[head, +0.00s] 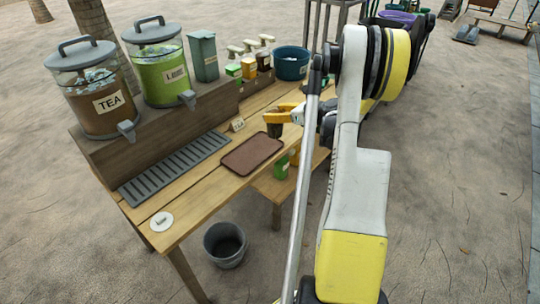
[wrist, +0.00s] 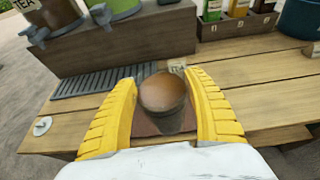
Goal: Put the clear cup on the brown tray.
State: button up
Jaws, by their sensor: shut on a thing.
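My gripper (head: 286,113) is shut on the clear cup (head: 274,128), which looks dark brownish in the head view. In the wrist view the cup (wrist: 163,95) is between the two yellow fingers, with its round rim facing the camera. The brown tray (head: 252,153) lies flat on the wooden table, left of and below the cup in the head view. In the wrist view part of the tray (wrist: 146,126) shows behind and below the cup; the rest is hidden. The cup looks held above the table, but its exact height is hard to tell.
A grey drip grate (head: 175,169) lies left of the tray. Tea (head: 103,98) and lime (head: 160,70) dispensers stand on a raised shelf behind. A small card (head: 237,125) stands behind the tray. A white disc (head: 161,221) lies at the near left corner. A grey bucket (head: 225,245) stands on the ground.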

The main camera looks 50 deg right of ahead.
jog(key=shift+s+d+f, duration=0.2)
jog(key=shift+s+d, duration=0.3)
jog(key=shift+s, duration=0.15)
jog(key=w+a+f+b, duration=0.5)
jog(key=w+f+b, duration=0.1)
jog(key=w+f, duration=0.3)
jog(key=shift+w+a+f+b, duration=0.2)
jog(key=shift+w+f+b, duration=0.15)
jog(key=shift+f, duration=0.45)
jog(key=shift+f, duration=0.25)
jog(key=o, duration=1.4)
jog(key=shift+r, duration=0.1)
